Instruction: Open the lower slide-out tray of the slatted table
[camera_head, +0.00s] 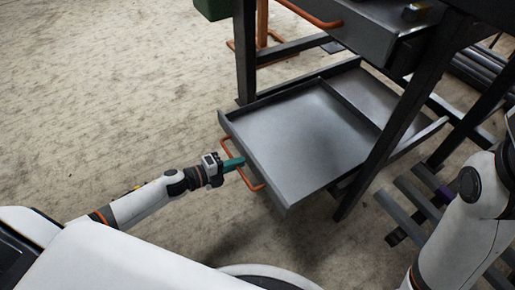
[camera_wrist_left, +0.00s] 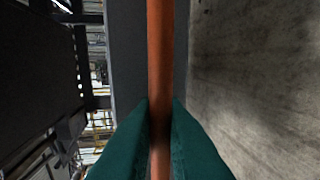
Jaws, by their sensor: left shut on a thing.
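The lower slide-out tray (camera_head: 305,140) is a shallow grey metal tray, pulled well out from under the dark slatted table (camera_head: 400,110). Its orange bar handle (camera_head: 256,184) runs along the front edge; the handle also shows in the left wrist view (camera_wrist_left: 160,50). My left gripper (camera_head: 236,163) is shut on the handle, with a teal finger on each side of the bar in the left wrist view (camera_wrist_left: 160,135). The tray looks empty. My right arm (camera_head: 465,225) shows at the right edge of the head view, but its gripper is out of view.
An upper grey drawer (camera_head: 375,32) with an orange handle (camera_head: 312,16) sits above the tray. Dark bars (camera_head: 412,203) lie low at the right, by the table legs. A green box (camera_head: 212,8) is at the top. The concrete floor (camera_head: 110,90) at left is clear.

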